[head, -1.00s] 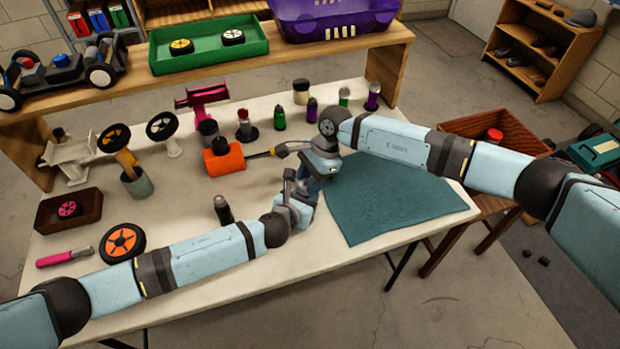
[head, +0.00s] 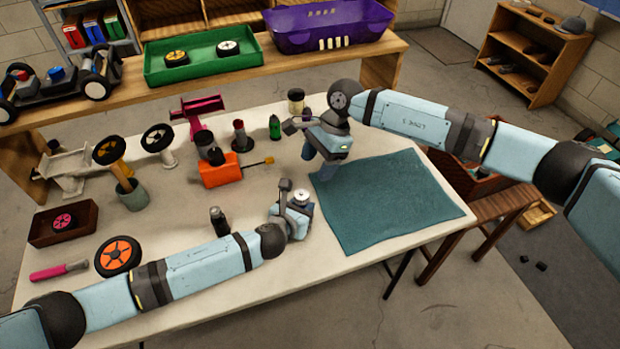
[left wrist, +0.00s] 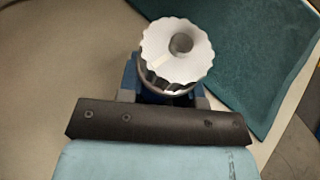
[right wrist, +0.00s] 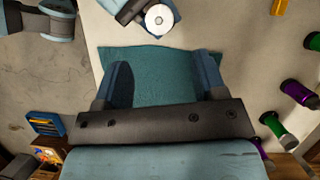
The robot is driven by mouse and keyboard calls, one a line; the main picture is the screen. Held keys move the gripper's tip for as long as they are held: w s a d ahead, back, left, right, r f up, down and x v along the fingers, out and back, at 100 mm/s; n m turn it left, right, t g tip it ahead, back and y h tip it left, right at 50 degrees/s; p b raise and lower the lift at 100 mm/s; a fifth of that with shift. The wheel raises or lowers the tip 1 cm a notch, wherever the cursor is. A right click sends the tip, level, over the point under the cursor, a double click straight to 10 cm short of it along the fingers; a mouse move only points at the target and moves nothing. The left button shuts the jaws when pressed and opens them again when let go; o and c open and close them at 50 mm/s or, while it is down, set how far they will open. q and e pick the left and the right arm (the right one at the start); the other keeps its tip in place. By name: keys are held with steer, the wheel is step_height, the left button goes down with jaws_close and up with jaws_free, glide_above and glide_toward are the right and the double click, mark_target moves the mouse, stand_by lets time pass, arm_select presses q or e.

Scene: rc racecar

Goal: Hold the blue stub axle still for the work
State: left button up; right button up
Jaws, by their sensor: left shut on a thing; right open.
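My left gripper (head: 295,205) is shut on the stub axle, holding it above the pale table just left of the teal mat. The silver top also shows in the head view (head: 301,195) and the right wrist view (right wrist: 158,18). My right gripper (right wrist: 162,75) is open and empty, above the mat's back left part, apart from the axle.
The teal mat (head: 390,205) is bare. An orange block (head: 218,171) with a yellow-tipped tool stands to the left. A dark bottle (head: 219,221) stands near my left wrist. An orange-hubbed wheel (head: 118,255) and pink-handled tool (head: 58,271) lie front left. A shelf with a green tray (head: 205,62) is behind.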

steer(key=v, duration=0.3)
steer(key=shift+r, duration=0.3)
arm_select(q)
steer(key=o, duration=1)
steer(key=v, duration=1.2)
steer(key=shift+s+f, duration=0.1)
steer(key=shift+s, duration=0.05)
arm_select(e)
steer(key=shift+f, duration=0.1)
